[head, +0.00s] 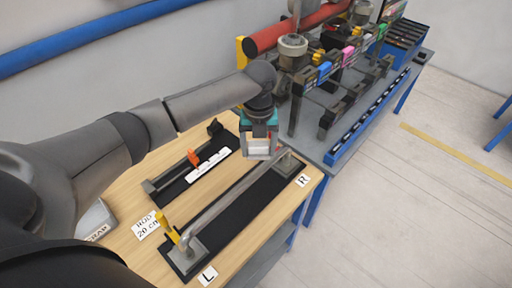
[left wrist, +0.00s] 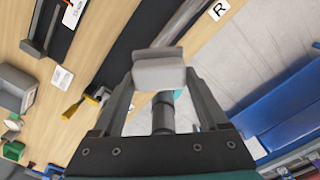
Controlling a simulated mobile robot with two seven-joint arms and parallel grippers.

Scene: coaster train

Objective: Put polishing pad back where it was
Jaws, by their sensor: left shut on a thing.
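My left gripper (head: 259,148) points down over the right part of the wooden table, near the R end of the rod. It is shut on the polishing pad (head: 258,143), a pale grey-white block, which is partly hidden by the gripper in the head view. In the left wrist view, the pad (left wrist: 158,70) sits between the two fingers (left wrist: 160,88). A grey rod (head: 220,205) lies along a black strip below the gripper. I cannot tell whether the pad touches the rod. My right gripper is not in view.
A yellow clamp (head: 167,227) stands at the rod's L end. A measuring fixture with an orange stop (head: 193,158) lies behind the rod. A grey bin (head: 95,219) stands at the left. A grey bench (head: 316,143) with machinery and a blue rail adjoins at the right.

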